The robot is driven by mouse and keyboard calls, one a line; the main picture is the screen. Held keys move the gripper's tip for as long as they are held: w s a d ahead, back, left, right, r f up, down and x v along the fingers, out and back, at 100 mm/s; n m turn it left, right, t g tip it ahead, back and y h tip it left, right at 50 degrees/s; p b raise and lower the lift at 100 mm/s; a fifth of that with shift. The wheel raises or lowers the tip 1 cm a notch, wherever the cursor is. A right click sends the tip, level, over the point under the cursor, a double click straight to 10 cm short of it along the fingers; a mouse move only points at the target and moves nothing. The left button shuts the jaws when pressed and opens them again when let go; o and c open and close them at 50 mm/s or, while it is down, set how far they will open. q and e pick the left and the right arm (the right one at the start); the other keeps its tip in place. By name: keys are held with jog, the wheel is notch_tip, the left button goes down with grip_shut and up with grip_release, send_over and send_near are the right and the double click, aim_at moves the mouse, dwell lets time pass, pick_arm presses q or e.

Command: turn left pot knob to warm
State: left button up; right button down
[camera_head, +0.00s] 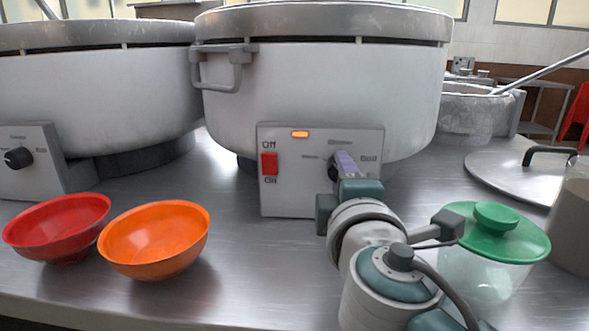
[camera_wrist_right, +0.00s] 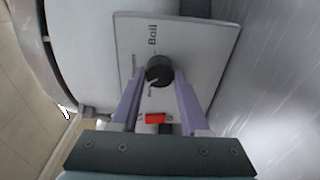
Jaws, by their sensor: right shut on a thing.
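The middle pot (camera_head: 320,80) has a control box (camera_head: 285,195) with a black knob, seen in the right wrist view (camera_wrist_right: 159,70). My right gripper (camera_head: 345,160) is shut on this knob, one purple finger on each side. The knob's light mark points toward the lower left in the wrist view, near a small label opposite "Boil"; the lettering is too small to read surely. Another pot (camera_head: 95,90) stands at the left edge, with its own black knob (camera_head: 18,157), whose light mark points left; no gripper is near it. My left gripper is not in view.
The box has a red switch (camera_head: 269,163) and a lit orange lamp (camera_head: 300,134). A red bowl (camera_head: 58,228) and an orange bowl (camera_head: 155,240) stand at the front left. A green-lidded jar (camera_head: 490,250) stands right of my arm. A flat lid (camera_head: 500,172) lies behind it.

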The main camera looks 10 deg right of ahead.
jog(key=n+p, duration=0.2)
jog(key=n, duration=0.4)
jog(key=shift+r+n+h, duration=0.1)
jog(key=shift+n+h, duration=0.2)
jog(key=shift+n, duration=0.1)
jog(key=shift+a, duration=0.1)
dwell(0.3)
jog(key=shift+c, duration=2)
grip_release()
